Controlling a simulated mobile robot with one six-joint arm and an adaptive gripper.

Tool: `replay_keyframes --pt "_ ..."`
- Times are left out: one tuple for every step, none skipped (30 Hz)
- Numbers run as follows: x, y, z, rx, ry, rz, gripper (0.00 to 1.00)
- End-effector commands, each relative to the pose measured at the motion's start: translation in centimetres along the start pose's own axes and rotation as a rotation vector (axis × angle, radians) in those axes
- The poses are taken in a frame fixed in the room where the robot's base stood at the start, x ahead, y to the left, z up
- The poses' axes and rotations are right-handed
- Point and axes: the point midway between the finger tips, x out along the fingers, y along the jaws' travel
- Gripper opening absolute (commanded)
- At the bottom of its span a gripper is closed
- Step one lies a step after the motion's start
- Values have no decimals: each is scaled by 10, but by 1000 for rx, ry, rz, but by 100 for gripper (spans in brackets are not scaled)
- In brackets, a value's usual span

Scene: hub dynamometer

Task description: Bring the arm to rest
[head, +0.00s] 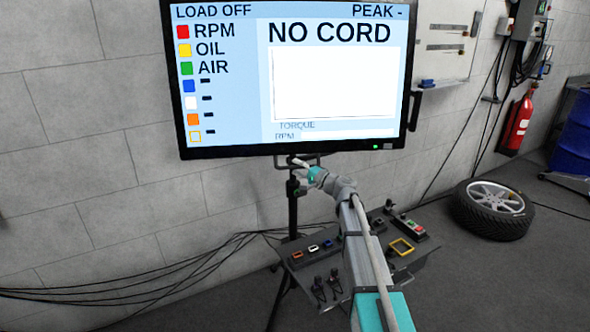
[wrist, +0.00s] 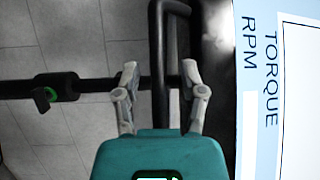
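My arm reaches up from the lower right of the head view to the stand below the monitor. My gripper (head: 300,165) is just under the monitor's lower edge. In the wrist view my gripper (wrist: 160,72) has its two pale fingers spread apart, with nothing held between them. A black bent bar of the stand (wrist: 160,50) shows behind and between the fingers; I cannot tell whether they touch it. The monitor (head: 290,75) reads "LOAD OFF" and "NO CORD". Its screen edge (wrist: 285,100) is close on the right in the wrist view.
A control desk (head: 420,262) with switches, connectors and a yellow frame stands below my arm. A wheel (head: 493,209) lies on the floor at right, near a red fire extinguisher (head: 518,122). Black cables (head: 130,296) run along the wall at left.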

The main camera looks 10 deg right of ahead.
Motion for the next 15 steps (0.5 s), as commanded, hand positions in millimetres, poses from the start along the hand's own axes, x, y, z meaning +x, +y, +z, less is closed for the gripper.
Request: replay_keyframes --pt "0 0 0 0 0 0 54" --pt "0 0 0 0 1 0 54" --pt "1 0 0 1 1 0 54" --pt "1 0 0 1 1 0 54" --pt "1 0 -1 1 1 -1 54" --pt "1 0 -1 1 1 -1 54" --pt "1 0 0 0 1 0 54" --pt "1 0 0 -1 0 1 54" --pt "1 1 1 -3 -3 4 54" --pt "0 1 3 -5 -5 8 54" --pt "0 2 4 -9 -9 12 54" --pt "-1 3 7 -14 -15 19 54" --pt "-2 4 10 -19 -21 26 54" --pt "-3 6 14 -26 -27 36 54" --pt "-4 8 18 -35 -38 49 54"
